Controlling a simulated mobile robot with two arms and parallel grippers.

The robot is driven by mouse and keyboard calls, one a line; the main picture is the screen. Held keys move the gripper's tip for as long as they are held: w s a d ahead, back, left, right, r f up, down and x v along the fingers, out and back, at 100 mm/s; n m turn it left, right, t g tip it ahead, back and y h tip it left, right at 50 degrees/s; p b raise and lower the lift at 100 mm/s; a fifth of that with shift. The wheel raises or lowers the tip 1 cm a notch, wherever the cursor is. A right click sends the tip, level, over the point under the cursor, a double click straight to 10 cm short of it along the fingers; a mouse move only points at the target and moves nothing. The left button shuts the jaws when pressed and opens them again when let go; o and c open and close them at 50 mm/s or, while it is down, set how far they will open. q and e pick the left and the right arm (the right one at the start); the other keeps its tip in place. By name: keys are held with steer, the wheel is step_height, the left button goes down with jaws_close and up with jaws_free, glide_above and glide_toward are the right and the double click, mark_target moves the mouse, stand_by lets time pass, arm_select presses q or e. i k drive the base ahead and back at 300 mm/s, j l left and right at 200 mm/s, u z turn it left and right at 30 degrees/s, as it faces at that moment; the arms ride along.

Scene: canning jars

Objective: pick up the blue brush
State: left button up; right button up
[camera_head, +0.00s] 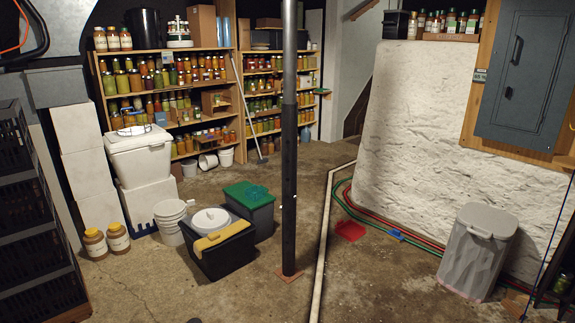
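A small blue object that looks like the blue brush (396,236) lies low on the floor at the right of centre, beside the green and red hoses. It is too small to make out bristles or handle. A red dustpan (350,231) lies on the floor to its left. Neither of my grippers is in view.
A grey bin (477,252) stands right of the brush, before the white wall (415,130). A dark post (289,150) and a pale floor pipe (325,235) lie left of it. A black crate (217,248) and green-lidded bin (250,205) stand farther left. Floor in front is clear.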

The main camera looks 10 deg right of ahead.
mark_target(394, 235)
steer(key=i+l+z, duration=0.3)
steer(key=i+z, duration=0.15)
steer(key=i, duration=0.25)
steer(key=i+z, duration=0.5)
steer(key=i, duration=0.25)
steer(key=i+j+z, duration=0.2)
steer(key=i+z, duration=0.25)
steer(key=i, duration=0.25)
